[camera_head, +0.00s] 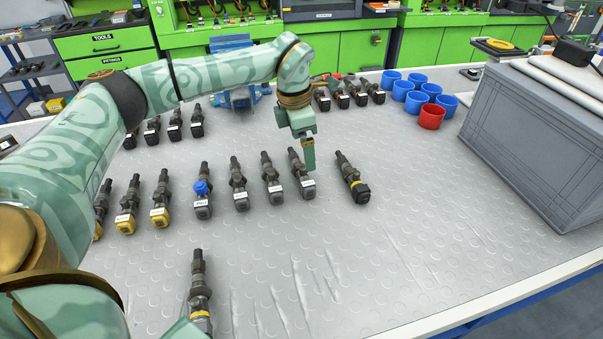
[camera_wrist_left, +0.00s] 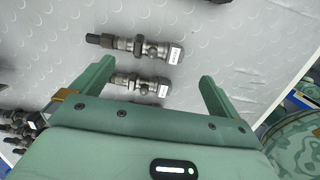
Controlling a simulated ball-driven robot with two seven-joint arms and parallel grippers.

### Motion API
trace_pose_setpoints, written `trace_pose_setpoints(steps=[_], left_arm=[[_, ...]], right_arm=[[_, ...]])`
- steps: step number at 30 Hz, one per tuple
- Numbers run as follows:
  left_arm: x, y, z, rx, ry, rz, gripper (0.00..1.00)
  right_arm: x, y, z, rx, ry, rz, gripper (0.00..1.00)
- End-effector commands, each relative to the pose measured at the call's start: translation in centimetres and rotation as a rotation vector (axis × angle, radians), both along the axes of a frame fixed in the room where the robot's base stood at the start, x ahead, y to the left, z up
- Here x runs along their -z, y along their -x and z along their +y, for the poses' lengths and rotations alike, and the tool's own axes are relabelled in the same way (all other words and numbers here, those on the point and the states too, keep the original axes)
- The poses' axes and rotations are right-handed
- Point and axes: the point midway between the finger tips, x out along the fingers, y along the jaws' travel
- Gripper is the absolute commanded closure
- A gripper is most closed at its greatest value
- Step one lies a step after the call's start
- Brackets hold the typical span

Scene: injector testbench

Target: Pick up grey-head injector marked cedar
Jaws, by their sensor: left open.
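Grey-head injectors with white labels stand out in the middle row in the head view: one (camera_head: 271,180) just left of my gripper, one (camera_head: 239,187) further left, and one (camera_head: 301,170) at my gripper. The labels are too small to read, so I cannot tell which is marked cedar. My left gripper (camera_head: 309,160) is over the rightmost of these. In the left wrist view its two fingers (camera_wrist_left: 157,72) are spread and empty. One injector (camera_wrist_left: 139,84) lies between and just below them, partly hidden by the gripper body; another (camera_wrist_left: 137,48) lies beyond. My right gripper is not in view.
Yellow-head injectors (camera_head: 126,212) lie at the left; a dark one with a yellow band (camera_head: 352,180) lies right. One has a blue collar (camera_head: 202,190). Blue cups (camera_head: 403,90), a red cup (camera_head: 431,117) and a grey crate (camera_head: 540,130) stand right. The front-right table is clear.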

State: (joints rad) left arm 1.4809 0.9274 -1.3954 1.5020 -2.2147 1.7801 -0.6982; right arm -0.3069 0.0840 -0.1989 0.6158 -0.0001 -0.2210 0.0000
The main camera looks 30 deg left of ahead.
Motion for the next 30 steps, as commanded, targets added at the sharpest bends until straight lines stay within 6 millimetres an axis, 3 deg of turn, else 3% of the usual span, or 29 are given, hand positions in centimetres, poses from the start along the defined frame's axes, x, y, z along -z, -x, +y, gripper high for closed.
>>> trace_pose_setpoints(steps=[3,10,18,24,25,30], left_arm=[[1.8,-0.2,-0.1,-0.001,0.000,0.000,0.00],[3.4,-0.2,-0.1,-0.002,0.000,0.001,0.00],[7.6,-0.3,-0.1,-0.002,0.000,0.002,0.00],[7.5,-0.4,-0.1,-0.002,-0.001,-0.002,0.00],[7.5,-0.4,-0.1,-0.002,-0.001,-0.002,0.03],[7.5,-0.4,-0.1,-0.002,0.000,-0.001,0.50]], right_arm=[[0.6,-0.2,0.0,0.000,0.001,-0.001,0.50],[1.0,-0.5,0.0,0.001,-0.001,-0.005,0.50],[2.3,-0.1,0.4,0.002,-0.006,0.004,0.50],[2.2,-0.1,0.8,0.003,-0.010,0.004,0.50],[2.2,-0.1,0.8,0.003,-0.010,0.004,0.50],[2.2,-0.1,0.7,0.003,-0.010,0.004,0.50]])
